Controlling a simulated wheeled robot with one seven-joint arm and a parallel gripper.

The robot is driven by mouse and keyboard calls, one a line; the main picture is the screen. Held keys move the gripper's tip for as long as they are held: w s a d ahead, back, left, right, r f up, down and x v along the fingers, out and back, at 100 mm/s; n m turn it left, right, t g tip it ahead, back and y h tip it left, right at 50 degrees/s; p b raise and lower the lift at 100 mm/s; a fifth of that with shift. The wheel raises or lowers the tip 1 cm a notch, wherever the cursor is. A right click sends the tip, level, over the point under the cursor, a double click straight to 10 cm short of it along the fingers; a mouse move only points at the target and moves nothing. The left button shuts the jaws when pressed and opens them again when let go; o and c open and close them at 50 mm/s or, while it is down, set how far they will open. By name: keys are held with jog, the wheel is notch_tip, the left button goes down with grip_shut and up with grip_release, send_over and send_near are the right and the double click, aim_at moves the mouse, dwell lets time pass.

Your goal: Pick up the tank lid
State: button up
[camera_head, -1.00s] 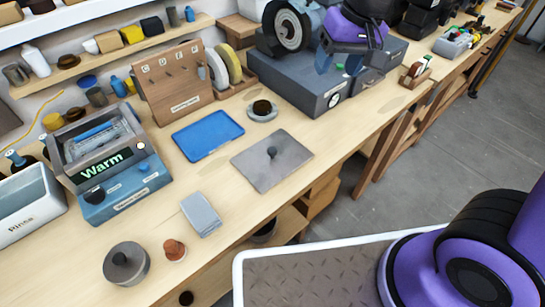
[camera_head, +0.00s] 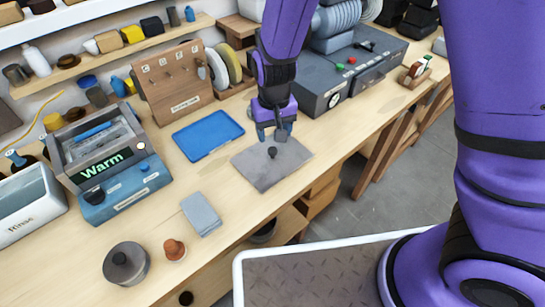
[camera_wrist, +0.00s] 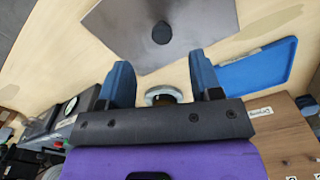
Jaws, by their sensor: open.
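The tank lid (camera_head: 263,174) is a flat grey square plate with a dark round knob (camera_head: 272,153) at its middle. It lies flat on the wooden bench. In the wrist view the lid (camera_wrist: 192,22) shows at the top, with its knob (camera_wrist: 162,33) ahead of the fingers and roughly centred between them. My gripper (camera_head: 275,132) is over the lid's far side, beyond the knob in the head view. Its two blue fingers are apart and empty, as the wrist view also shows (camera_wrist: 162,72). They do not hold the knob.
A blue tray (camera_head: 207,135) lies left of the lid. The open tank unit marked Warm (camera_head: 110,165) stands further left. A grey machine box (camera_head: 325,85) stands behind right.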

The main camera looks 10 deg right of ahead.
aim_at(273, 149)
jog(key=shift+w+a+f, duration=0.1)
jog(key=shift+w+f, duration=0.05)
jog(key=shift+f, duration=1.95)
jog(key=shift+w+a+f, duration=0.1)
jog(key=shift+w+f, duration=0.05)
jog(key=shift+f, duration=1.95)
grip_shut()
jog(key=shift+d+r, duration=0.1)
jog(key=shift+r, duration=0.1)
